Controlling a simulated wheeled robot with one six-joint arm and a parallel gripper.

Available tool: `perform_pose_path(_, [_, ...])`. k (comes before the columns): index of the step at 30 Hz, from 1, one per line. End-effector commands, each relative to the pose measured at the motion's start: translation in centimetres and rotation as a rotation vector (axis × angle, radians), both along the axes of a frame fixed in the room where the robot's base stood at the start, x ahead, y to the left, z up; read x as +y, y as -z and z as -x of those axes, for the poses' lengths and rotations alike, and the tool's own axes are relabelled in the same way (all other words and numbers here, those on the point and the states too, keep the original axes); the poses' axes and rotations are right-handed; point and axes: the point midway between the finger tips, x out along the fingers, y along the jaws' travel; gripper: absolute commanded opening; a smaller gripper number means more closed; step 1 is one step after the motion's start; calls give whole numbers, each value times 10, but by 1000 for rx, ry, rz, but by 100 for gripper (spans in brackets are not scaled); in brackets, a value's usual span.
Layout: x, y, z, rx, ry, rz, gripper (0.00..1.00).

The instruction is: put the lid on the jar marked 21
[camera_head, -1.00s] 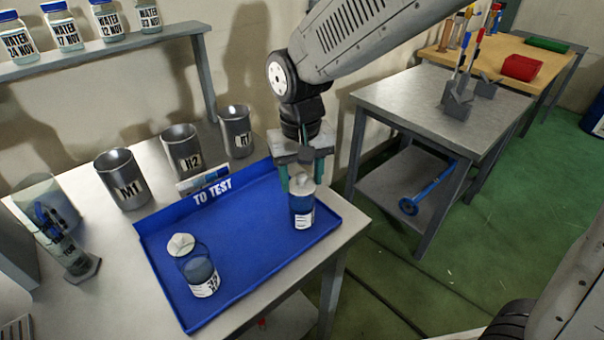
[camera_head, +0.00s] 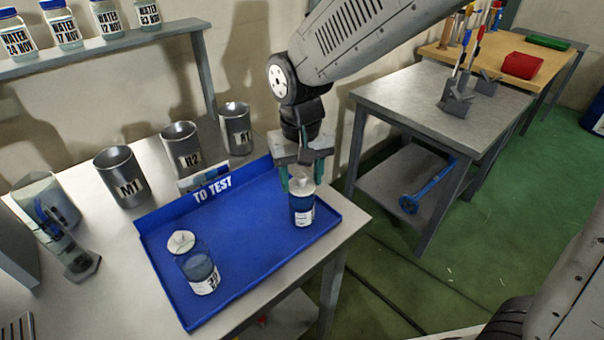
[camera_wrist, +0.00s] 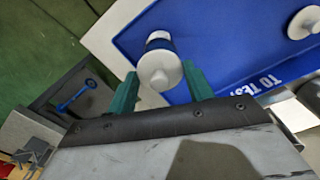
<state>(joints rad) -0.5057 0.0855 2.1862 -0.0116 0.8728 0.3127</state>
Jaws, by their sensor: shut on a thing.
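My gripper (camera_head: 302,178) points down over the right part of the blue tray (camera_head: 255,235). It is shut on a pale round lid (camera_head: 302,188) with a small knob, at the mouth of the right jar (camera_head: 302,212). In the wrist view the lid (camera_wrist: 160,70) lies between my green fingers (camera_wrist: 160,88), with the jar's label (camera_wrist: 158,38) just beyond. I cannot tell whether the lid is fully seated. The right jar is upright with dark blue contents; its number is too small to read. A second jar (camera_head: 197,268) stands at the tray's front left under a similar lid (camera_head: 181,243).
Three metal beakers (camera_head: 121,178) stand behind the tray, and glassware (camera_head: 70,250) stands at its left. Water jars line a shelf (camera_head: 110,48) above. A metal side table (camera_head: 430,105) is at the right. The tray's middle is clear.

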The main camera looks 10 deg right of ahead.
Motion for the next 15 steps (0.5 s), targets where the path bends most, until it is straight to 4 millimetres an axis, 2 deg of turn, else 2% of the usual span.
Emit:
perform_pose_path(10, [0,0,0,0,0,0,30])
perform_pose_path(11, [0,0,0,0,0,0,60])
perform_pose_path(12, [0,0,0,0,0,0,71])
perform_pose_path(13, [0,0,0,0,0,0,77])
perform_pose_path(15, [0,0,0,0,0,0,77])
